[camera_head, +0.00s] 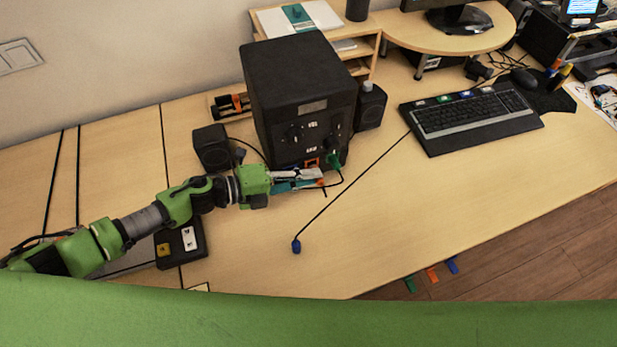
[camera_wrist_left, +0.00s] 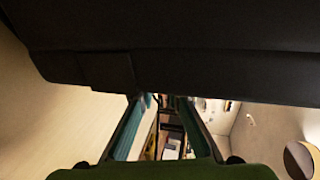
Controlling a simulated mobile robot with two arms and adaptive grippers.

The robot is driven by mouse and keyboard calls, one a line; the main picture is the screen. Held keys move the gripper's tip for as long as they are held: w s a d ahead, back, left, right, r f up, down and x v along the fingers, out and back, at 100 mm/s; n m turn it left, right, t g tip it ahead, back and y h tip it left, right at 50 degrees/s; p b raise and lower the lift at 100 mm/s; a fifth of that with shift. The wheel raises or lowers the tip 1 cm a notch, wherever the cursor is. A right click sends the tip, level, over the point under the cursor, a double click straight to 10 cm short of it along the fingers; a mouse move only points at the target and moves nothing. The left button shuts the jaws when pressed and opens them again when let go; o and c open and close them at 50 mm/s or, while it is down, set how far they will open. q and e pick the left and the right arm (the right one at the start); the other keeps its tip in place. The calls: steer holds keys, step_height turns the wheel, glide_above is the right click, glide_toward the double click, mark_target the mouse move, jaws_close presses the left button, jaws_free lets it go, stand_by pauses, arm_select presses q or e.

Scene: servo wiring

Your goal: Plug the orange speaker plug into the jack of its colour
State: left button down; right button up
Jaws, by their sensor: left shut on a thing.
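The large black speaker box (camera_head: 300,90) stands at the middle of the desk, its jacks low on the face toward me. An orange-framed jack (camera_head: 312,162) shows there, beside a green plug (camera_head: 335,161) at the box. My left gripper (camera_head: 318,179) is in front of these jacks, shut on the orange plug, of which only a small orange part (camera_head: 321,184) shows at the fingertips. The plug appears to be just outside the box; its tip is hidden. In the left wrist view my gripper's fingers (camera_wrist_left: 163,125) are below the dark box (camera_wrist_left: 180,60), and the plug cannot be made out.
A blue plug (camera_head: 296,247) on a black cable lies on the desk. Small black speakers (camera_head: 211,146) and (camera_head: 371,105) flank the box. A keyboard (camera_head: 470,118) is at the right, a black tray (camera_head: 181,243) at the left. The front middle of the desk is mostly clear.

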arm_select(q)
steer(key=shift+w+a+b, duration=0.25)
steer(key=shift+w, duration=0.35)
steer(key=shift+w+a+b, duration=0.2)
steer(key=shift+w+a, duration=0.05)
steer(key=shift+w, duration=0.35)
steer(key=c, duration=1.9)
jaws_free()
steer(key=v, duration=1.2)
steer(key=shift+f, duration=0.1)
